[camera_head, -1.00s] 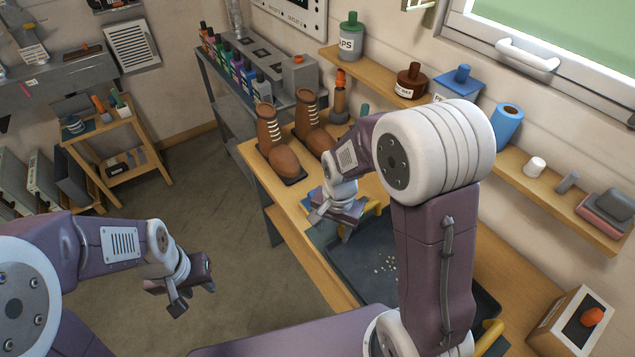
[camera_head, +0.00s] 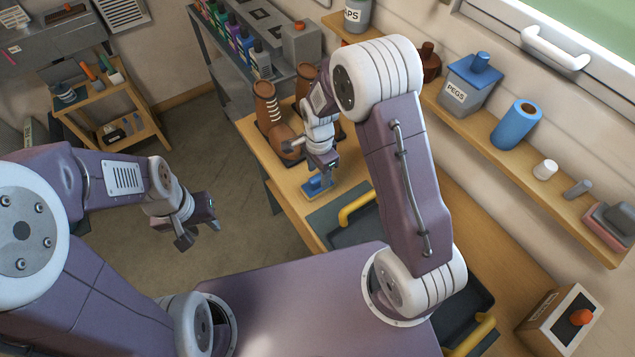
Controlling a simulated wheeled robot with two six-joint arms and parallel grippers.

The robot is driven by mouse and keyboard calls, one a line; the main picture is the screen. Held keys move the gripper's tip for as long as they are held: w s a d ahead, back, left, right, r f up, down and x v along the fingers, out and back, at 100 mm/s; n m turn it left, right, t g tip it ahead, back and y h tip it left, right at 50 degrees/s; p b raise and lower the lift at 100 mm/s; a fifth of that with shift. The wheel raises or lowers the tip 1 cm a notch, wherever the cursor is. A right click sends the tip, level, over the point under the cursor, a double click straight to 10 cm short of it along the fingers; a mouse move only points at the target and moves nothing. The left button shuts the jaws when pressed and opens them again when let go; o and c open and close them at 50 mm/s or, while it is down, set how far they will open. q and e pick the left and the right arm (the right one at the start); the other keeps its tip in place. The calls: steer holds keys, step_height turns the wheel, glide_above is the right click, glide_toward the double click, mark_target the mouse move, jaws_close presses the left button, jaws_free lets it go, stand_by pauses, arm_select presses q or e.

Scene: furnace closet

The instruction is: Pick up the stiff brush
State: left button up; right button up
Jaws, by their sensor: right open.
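A small blue block (camera_head: 317,184) with a pale underside sits on the wooden workbench (camera_head: 290,205), beside the dark tray. It may be the stiff brush, but its bristles are too small to make out. My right gripper (camera_head: 312,164) is open, just above and behind the blue block in the picture; I cannot tell whether it touches it. My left gripper (camera_head: 199,236) is open and empty over the floor, left of the bench.
Brown boots (camera_head: 275,125) stand behind my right gripper. A dark tray (camera_head: 355,230) with a yellow handle (camera_head: 357,208) lies nearer. A wall shelf (camera_head: 490,150) holds a PEGS container (camera_head: 467,88) and a blue roll (camera_head: 515,124). A small cart (camera_head: 120,130) stands at the left.

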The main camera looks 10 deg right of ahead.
mark_target(318, 177)
steer(key=shift+w+d+f, duration=0.3)
steer(key=shift+w+f, duration=0.3)
steer(key=shift+f, duration=0.1)
steer(key=f, duration=0.2)
steer(key=f+p, duration=0.1)
steer(key=f, duration=0.1)
steer(key=shift+a, duration=0.3)
steer(key=shift+f, duration=0.3)
arm_select(q)
steer(key=shift+w+d+r, duration=0.25)
steer(key=shift+w+r, duration=0.3)
arm_select(e)
steer(key=shift+f, duration=0.1)
steer(key=shift+w, duration=0.15)
steer(key=c, duration=0.8)
jaws_close()
